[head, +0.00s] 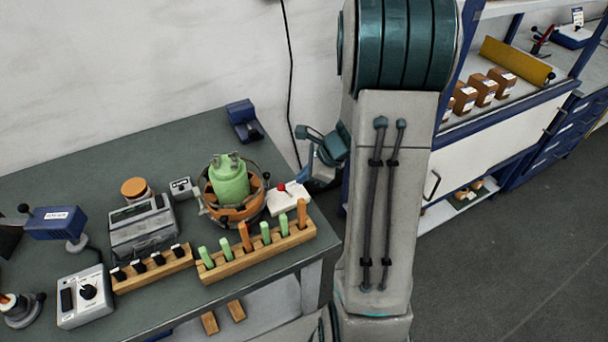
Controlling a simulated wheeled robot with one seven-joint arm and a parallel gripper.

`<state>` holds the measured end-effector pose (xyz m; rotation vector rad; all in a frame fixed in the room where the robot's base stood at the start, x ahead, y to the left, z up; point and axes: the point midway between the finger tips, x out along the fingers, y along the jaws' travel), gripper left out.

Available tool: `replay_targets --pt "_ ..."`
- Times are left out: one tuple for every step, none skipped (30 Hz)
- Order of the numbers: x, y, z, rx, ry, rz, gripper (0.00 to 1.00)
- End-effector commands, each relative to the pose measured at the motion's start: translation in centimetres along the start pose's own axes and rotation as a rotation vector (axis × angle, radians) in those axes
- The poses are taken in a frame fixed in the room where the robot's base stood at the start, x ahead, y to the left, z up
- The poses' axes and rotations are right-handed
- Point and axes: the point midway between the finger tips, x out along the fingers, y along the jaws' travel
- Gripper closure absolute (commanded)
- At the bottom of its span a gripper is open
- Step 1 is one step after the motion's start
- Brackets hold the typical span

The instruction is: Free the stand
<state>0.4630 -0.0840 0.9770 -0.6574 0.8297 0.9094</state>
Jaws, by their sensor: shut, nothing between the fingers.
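A squat green canister (229,176) with small lugs on top sits upright in a round orange-brown stand (239,214) on the bench. Thin dark hoops and a pale side clamp surround the stand. The canister fills the stand's middle, so its inside is hidden. What looks like my gripper (309,133), teal and dark, shows at the left edge of my arm, beyond the bench's right side. It is shut and empty, right of the stand and apart from it. My arm hides part of it.
A wooden rack (258,251) of green and orange sticks stands in front of the stand. A white box with a red button (288,197) is to its right, a grey device (142,228) to its left. The back-left bench (75,170) is clear. Shelves (515,107) stand right.

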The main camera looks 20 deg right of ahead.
Motion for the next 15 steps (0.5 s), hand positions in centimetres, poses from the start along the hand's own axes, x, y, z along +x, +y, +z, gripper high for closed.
replay_targets --pt "-0.41 -0.07 0.29 -0.001 0.000 0.000 1.00" --pt "-0.54 -0.09 0.38 -0.001 0.000 0.000 1.00" --pt "-0.70 -0.12 0.47 -0.001 0.000 0.000 1.00" --pt "-0.80 -0.14 0.52 -0.001 0.000 0.000 1.00" --pt "-0.88 -0.16 0.56 -0.001 0.000 0.000 1.00" --pt "-0.94 -0.17 0.58 -0.001 0.000 0.000 1.00" --pt "-0.95 -0.17 0.58 -0.001 0.000 0.000 1.00" --pt "-0.95 -0.17 0.57 0.000 0.000 0.000 1.00" --pt "-0.93 -0.17 0.54 0.000 0.000 0.000 1.00" --pt "-0.92 -0.17 0.52 0.000 0.000 0.000 1.00" --pt "-0.91 -0.17 0.51 0.001 0.000 -0.001 1.00" --pt "-0.91 -0.18 0.50 0.001 0.000 -0.001 1.00" --pt "-0.92 -0.18 0.49 0.001 0.000 -0.001 1.00" --pt "-0.92 -0.18 0.48 0.001 0.000 -0.001 1.00" --pt "-0.94 -0.19 0.48 0.001 0.000 -0.001 1.00"
